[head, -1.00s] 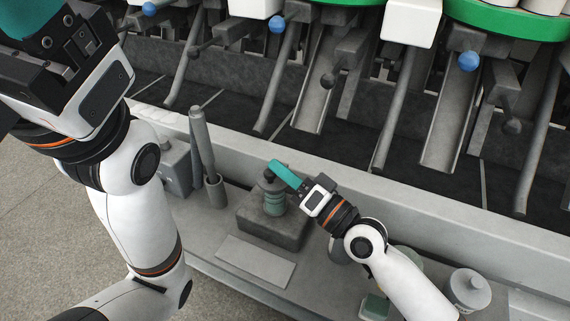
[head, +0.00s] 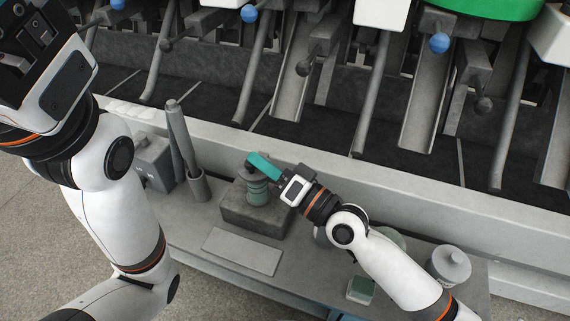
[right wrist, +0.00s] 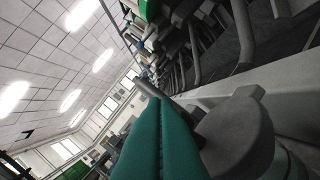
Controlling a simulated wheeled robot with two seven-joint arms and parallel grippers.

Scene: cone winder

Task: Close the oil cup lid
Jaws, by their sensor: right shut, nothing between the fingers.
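The oil cup (head: 257,191), a small greenish cup with a grey top, stands on a dark grey block on the bench. Its round grey lid (right wrist: 238,135) fills the lower right of the right wrist view. My right gripper (head: 254,157) has its teal fingers pressed together and empty, over the top of the cup. In the right wrist view the shut fingers (right wrist: 158,115) lie right beside the lid; I cannot tell whether they touch it. The fingers partly cover the lid in the head view, so whether it is fully down is unclear. My left gripper (head: 25,35) is at the upper left, fingers mostly out of frame.
A grey holder with upright rods (head: 197,186) and a grey box (head: 152,165) stand left of the cup. A flat plate (head: 242,251) lies in front. A grey canister (head: 449,267) and a small green-topped block (head: 361,289) are at right. The machine rail (head: 400,205) runs behind.

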